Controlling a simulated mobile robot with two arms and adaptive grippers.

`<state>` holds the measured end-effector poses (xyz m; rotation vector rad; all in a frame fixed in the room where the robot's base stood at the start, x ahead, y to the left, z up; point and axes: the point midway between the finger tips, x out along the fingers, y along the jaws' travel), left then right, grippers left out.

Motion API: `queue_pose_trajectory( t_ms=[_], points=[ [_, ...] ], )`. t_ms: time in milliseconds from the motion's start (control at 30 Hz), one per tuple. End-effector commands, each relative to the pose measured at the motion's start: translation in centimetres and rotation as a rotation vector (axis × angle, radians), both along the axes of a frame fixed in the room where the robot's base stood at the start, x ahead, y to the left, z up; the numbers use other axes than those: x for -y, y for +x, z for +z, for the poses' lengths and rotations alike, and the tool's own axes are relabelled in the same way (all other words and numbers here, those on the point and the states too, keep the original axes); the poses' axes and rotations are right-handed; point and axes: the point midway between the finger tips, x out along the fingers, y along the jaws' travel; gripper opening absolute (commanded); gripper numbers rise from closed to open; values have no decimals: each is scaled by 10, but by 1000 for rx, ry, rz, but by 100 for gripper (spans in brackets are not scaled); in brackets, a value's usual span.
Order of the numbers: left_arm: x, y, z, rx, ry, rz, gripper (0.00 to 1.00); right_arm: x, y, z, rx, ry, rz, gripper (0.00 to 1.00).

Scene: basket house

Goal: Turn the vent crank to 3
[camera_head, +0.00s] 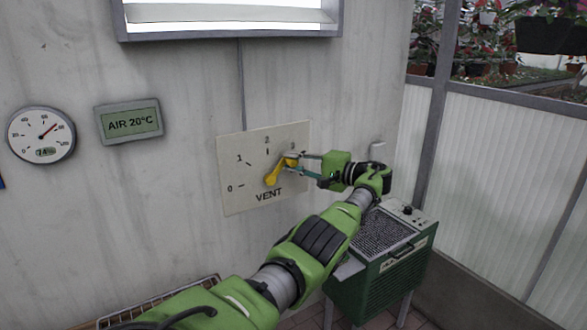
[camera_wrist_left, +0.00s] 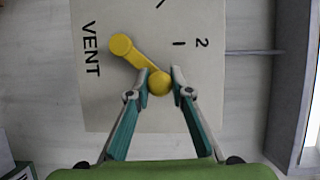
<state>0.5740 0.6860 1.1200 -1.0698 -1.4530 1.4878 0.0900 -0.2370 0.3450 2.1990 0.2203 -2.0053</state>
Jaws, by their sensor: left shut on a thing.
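The yellow vent crank (camera_head: 271,180) is on a pale wall plate (camera_head: 235,205) marked 0, 1, 2, 3 and VENT. Its arm slants up and right from the hub toward the 3, and its knob end lies just below that number. The 3 tick is hidden. My left gripper (camera_head: 292,161) is shut on the crank's knob. In the left wrist view, the fingers (camera_wrist_left: 159,80) have the round yellow knob (camera_wrist_left: 159,83) between their tips, and the hub (camera_wrist_left: 121,44) shows up and left of it. My right gripper is not in view.
A round gauge (camera_head: 41,135) and a display reading AIR 20°C (camera_head: 130,121) are on the wall to the left. A green heater-like box (camera_head: 400,262) stands below right of the plate. A window (camera_head: 230,18) is above.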

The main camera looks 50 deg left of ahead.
Motion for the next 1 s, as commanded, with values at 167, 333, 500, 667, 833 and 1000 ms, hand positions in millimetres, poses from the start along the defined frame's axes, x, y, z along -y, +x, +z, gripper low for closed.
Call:
queue_pose_trajectory(
  t_ms=[167,333,500,667,833,1000],
  points=[
    [-1,1,1,-23,6,-5,0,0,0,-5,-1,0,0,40],
    [-1,1,1,-28,6,-5,0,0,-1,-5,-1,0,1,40],
    [-1,1,1,-28,5,-5,0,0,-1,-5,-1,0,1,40],
    [-1,1,1,-27,4,-4,38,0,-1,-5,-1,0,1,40],
    [0,1,0,-27,3,-3,38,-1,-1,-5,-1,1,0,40],
    [2,2,-1,-27,2,-3,38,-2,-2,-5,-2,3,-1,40]
  ],
)
